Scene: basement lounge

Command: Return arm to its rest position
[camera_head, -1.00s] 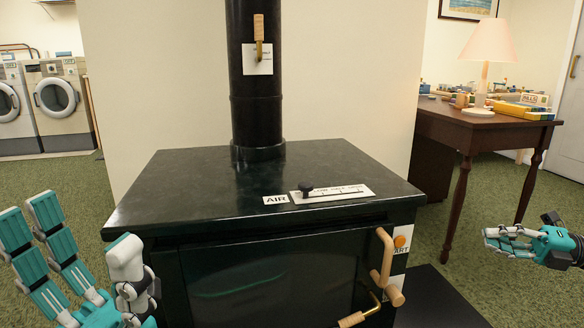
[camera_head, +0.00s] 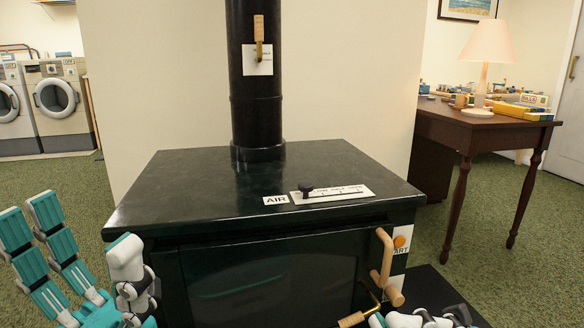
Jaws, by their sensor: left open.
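My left gripper (camera_head: 75,265) is a teal and white fingered hand at the lower left of the head view. It is open and empty, its fingers pointing up, beside the left front of the dark stove (camera_head: 200,185). My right gripper (camera_head: 420,316) shows only in part at the bottom edge, right of centre. It is low in front of the stove's right side, near the wooden door handles (camera_head: 384,262). Its palm and most of its fingers are cut off, so its opening cannot be told.
The stove top carries an AIR slider (camera_head: 332,193) with a black knob. A flue pipe (camera_head: 256,100) rises behind it, with a wooden-handled lever. A brown table (camera_head: 470,131) with a lamp (camera_head: 486,70) stands at the right. Green carpet (camera_head: 490,225) is clear at the right.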

